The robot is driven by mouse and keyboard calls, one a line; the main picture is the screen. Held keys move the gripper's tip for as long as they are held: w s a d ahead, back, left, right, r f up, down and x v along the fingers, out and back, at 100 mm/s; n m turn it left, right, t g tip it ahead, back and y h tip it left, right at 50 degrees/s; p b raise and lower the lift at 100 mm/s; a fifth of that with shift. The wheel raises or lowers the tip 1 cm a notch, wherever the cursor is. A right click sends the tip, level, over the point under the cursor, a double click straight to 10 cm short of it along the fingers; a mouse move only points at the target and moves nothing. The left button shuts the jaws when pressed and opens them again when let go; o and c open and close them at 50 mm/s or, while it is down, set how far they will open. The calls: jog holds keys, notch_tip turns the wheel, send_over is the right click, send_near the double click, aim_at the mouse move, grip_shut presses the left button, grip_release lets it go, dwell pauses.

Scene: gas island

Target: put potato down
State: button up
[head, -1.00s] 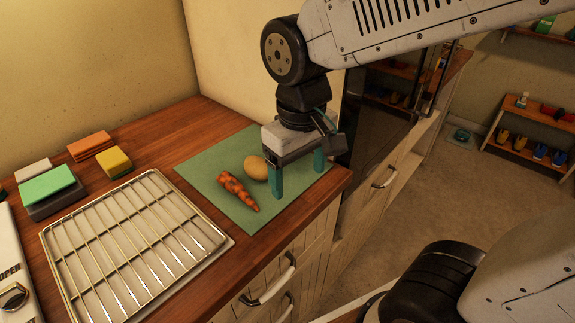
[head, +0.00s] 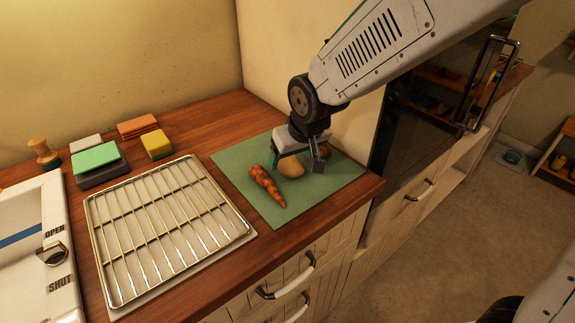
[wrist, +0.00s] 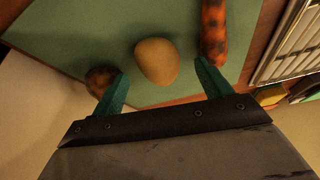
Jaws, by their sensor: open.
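A smooth tan, potato-like piece (head: 291,169) lies on the green mat (head: 237,160), and it also shows in the wrist view (wrist: 157,60). A second, darker mottled round piece (wrist: 98,78) lies on the mat, partly hidden behind one finger; I cannot tell which of the two is the task's potato. My gripper (head: 297,158) is low over the far part of the mat, behind the tan piece. In the wrist view its teal fingers are wide apart with nothing clasped between them. The tan piece lies beyond the gap between the fingertips.
An orange mottled carrot (head: 266,186) lies on the mat left of the tan piece. A wire rack (head: 165,230) takes up the counter to the left, with sponges (head: 96,158) behind it. The wall stands close behind the mat, and the wooden counter's front edge is near.

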aim_at(291, 161)
jog(key=shift+x, duration=1.55)
jog(key=shift+s, duration=0.15)
jog(key=c, duration=1.2)
